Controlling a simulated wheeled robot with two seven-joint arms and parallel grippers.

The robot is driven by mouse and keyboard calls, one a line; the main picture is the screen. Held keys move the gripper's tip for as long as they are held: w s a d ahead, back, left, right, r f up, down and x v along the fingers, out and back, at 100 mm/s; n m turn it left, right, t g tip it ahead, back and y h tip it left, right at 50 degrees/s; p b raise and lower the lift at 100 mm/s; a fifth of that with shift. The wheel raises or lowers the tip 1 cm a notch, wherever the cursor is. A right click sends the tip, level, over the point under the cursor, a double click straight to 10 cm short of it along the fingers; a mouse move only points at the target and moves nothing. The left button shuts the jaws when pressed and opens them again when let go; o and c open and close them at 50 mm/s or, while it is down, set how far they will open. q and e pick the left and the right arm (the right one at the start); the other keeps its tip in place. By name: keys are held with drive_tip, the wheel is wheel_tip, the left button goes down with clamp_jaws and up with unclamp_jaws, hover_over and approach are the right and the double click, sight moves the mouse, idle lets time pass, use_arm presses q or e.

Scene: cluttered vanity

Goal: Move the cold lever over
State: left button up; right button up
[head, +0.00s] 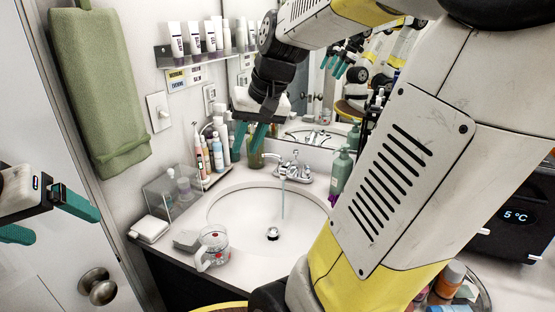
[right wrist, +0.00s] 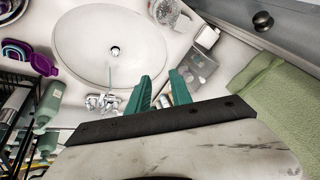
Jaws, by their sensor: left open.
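A chrome faucet (head: 291,168) stands at the back rim of the white sink (head: 225,213), with a thin stream of water (head: 283,204) falling into the basin. Its small levers sit beside the spout; markings for cold are too small to read. In the right wrist view the faucet (right wrist: 103,102) is left of my fingers. My right gripper (head: 249,146) is above the back left of the sink, left of the faucet and apart from it. Its teal fingers are spread and empty, also in the right wrist view (right wrist: 160,92). My left gripper (head: 55,222) is open and empty at the far left.
Bottles and tubes (head: 215,150) crowd the back left, below my right gripper. A green pump bottle (head: 341,172) stands right of the faucet. A mirror is behind.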

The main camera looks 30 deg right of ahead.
drive_tip(key=w+d+f+m+g+h, duration=0.15)
drive_tip(key=w+d+f, duration=0.25)
drive_tip(key=w+d, duration=0.65)
drive_tip(key=m+g+h, duration=0.3)
drive_tip(key=g, duration=0.1)
hover_over(307, 167)
drive_tip(key=a, duration=0.1)
drive_tip(key=w+a+f+x, duration=0.1)
drive_tip(key=a+x, duration=0.1)
drive_tip(key=x, duration=0.8)
drive_tip(key=shift+n, duration=0.25)
drive_tip(key=x, duration=0.6)
drive_tip(key=shift+w+a+f, duration=0.2)
drive_tip(key=shift+f, duration=0.3)
drive_tip(key=shift+c, duration=0.5)
clamp_jaws()
